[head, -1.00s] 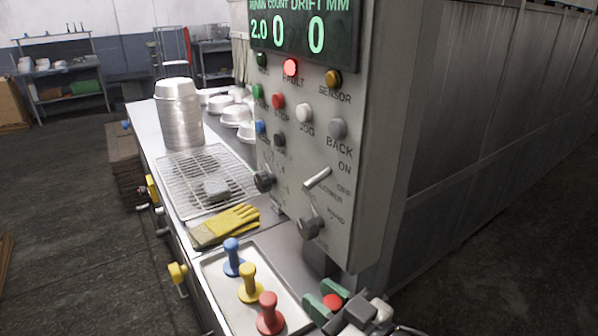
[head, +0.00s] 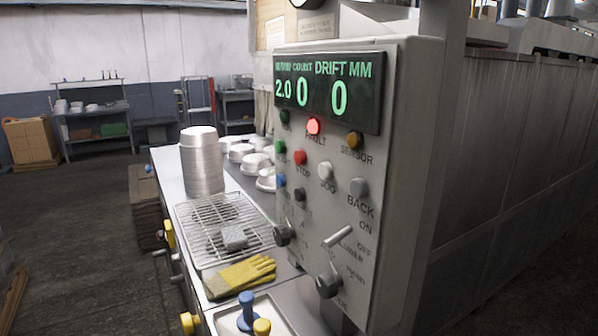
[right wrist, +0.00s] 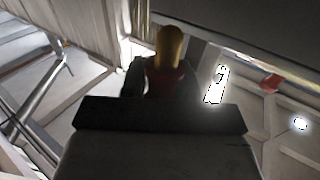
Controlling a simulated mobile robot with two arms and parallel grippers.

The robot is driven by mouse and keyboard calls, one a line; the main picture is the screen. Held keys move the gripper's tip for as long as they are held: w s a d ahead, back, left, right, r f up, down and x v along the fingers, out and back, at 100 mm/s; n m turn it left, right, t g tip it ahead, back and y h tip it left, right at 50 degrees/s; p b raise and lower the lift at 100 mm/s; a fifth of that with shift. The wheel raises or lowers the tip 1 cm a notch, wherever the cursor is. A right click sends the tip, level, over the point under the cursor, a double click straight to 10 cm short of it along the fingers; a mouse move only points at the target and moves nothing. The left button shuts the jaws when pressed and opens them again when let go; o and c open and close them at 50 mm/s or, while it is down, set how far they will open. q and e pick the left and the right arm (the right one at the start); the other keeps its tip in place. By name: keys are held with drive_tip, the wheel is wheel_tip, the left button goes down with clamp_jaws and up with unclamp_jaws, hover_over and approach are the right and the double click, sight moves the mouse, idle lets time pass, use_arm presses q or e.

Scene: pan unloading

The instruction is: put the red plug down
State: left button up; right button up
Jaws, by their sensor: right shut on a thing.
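My right gripper (right wrist: 162,77) shows in the right wrist view, its dark fingers shut on the red plug (right wrist: 166,82). The plug looks dark red between the fingers, with a rounded yellow-brown end (right wrist: 170,44) beyond them. The head view does not show the right gripper or this plug now. My left gripper is in no view. In the head view, a metal tray (head: 222,322) shows at the bottom edge, with a blue-knobbed piece (head: 247,312) and the top of a yellow one (head: 262,327).
A control panel (head: 345,190) with a lit red fault lamp (head: 313,126) stands right of the bench. Yellow gloves (head: 240,275), a wire rack (head: 205,232) holding a grey block (head: 234,237), and stacked pans (head: 201,165) lie farther back.

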drive_tip(key=shift+a, duration=0.1)
drive_tip(key=w+a+r+n+g+y, duration=0.4)
drive_tip(key=a+r+n+y, duration=0.4)
drive_tip(key=a, duration=0.5)
wheel_tip(320, 180, up, 2)
drive_tip(key=y, duration=0.3)
drive_tip(key=shift+y, duration=0.3)
drive_tip(key=shift+d, duration=0.15)
